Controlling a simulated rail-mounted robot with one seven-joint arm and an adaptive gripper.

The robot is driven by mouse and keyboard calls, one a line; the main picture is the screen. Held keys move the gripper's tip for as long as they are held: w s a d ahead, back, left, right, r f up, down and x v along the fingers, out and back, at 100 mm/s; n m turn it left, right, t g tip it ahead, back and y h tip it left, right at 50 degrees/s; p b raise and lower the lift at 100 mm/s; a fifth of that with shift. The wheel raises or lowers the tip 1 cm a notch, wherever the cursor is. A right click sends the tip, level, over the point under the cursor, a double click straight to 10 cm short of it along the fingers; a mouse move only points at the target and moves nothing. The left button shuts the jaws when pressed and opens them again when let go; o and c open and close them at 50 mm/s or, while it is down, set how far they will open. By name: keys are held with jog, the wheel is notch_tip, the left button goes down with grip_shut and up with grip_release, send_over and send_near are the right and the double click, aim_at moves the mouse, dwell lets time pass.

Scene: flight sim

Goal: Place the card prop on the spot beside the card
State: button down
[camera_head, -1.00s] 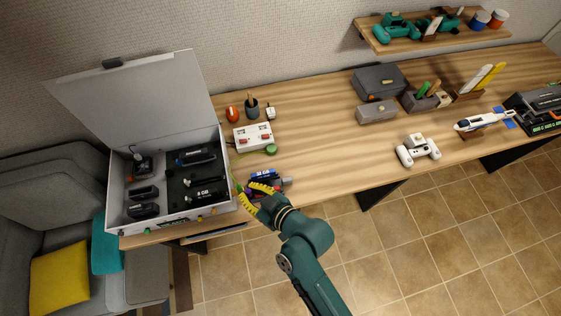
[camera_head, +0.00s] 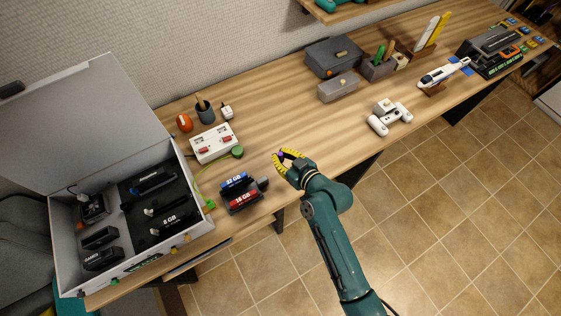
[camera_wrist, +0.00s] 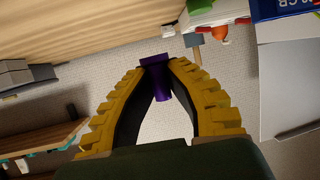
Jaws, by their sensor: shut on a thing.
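My gripper (camera_head: 279,157), with yellow toothed fingers, is shut on a small purple piece, likely the card prop, held above the bare tabletop. The purple piece (camera_wrist: 162,81) is clear between the fingertips in the wrist view, with a wide flat end and a narrower round stem. In the head view it is mostly hidden by the fingers. A blue card marked 32 GB (camera_head: 235,180) and a red card marked 16 GB (camera_head: 243,201) sit in a grey holder to the left of my gripper. The spot beside the card cannot be made out.
An open white case (camera_head: 193,244) with black cards and devices stands at the left. A white switch box (camera_head: 212,143) lies behind the cards. A white controller-like object (camera_head: 390,117), grey boxes (camera_head: 334,58) and a model plane (camera_head: 443,73) stand to the right. The middle tabletop is clear.

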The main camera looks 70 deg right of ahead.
notch_tip(320, 180, down, 7)
jog(key=shift+f+b, duration=0.15)
jog(key=shift+b, duration=0.4)
jog(key=shift+f, duration=0.2)
jog(key=c, duration=1.2)
grip_release()
jog(key=shift+o, duration=0.2)
jog(key=b+v, duration=0.2)
jog(key=v, duration=1.4)
jog(key=shift+s+d, duration=0.2)
jog(key=shift+s, duration=0.15)
jog(key=shift+r, duration=0.15)
